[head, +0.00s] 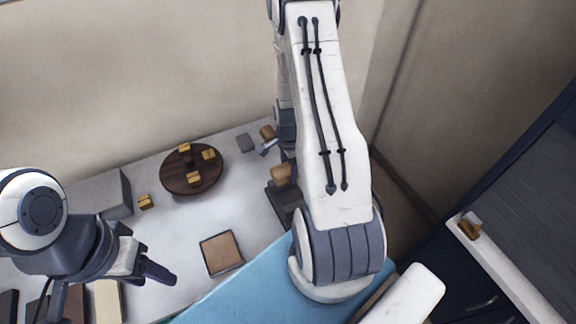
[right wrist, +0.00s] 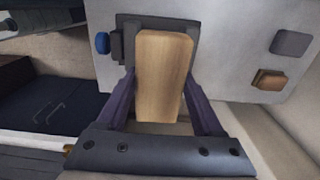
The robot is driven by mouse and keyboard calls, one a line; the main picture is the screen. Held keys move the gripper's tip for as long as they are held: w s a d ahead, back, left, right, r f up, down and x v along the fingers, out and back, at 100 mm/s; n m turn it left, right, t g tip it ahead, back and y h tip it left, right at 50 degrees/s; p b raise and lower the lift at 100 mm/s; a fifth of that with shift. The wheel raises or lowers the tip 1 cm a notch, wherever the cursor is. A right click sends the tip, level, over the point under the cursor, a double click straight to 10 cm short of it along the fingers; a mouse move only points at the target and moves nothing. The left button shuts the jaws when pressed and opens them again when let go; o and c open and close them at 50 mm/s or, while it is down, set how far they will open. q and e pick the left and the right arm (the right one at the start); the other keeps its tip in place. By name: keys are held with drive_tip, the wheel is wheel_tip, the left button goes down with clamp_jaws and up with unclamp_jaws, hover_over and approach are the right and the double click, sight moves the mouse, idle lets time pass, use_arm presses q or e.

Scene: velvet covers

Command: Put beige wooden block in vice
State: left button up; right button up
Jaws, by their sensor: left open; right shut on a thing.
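The beige wooden block (right wrist: 162,80) is upright between the fingers of my right gripper (right wrist: 160,76), which is shut on it in the right wrist view. The dark vice (right wrist: 190,24), with a blue knob (right wrist: 102,42) at its left, lies just beyond the block and frames its far end. I cannot tell whether the block is seated between the jaws. In the head view the block (head: 281,174) shows above the dark vice (head: 284,203); my right arm hides the right gripper. My left gripper (head: 146,264) is open and empty over the table's left side.
On the white table (head: 185,232) are a round dark board (head: 176,178) with several yellow blocks, a brown square (head: 221,253), a grey square (head: 245,142) and a brown block (head: 267,132). A grey box (head: 105,193) stands at left. A blue cover (head: 255,285) lies in front.

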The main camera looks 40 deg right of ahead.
wheel_tip(320, 180, down, 11)
drive_tip(key=b, duration=0.8)
drive_tip(key=shift+f+b, duration=0.2)
drive_tip(key=shift+b, duration=0.15)
drive_tip(key=o, duration=1.5)
drive_tip(key=shift+r, duration=0.1)
drive_tip(key=shift+w+r, duration=0.1)
drive_tip(key=shift+r, duration=0.1)
wheel_tip(320, 180, up, 10)
drive_tip(key=shift+b, duration=0.9)
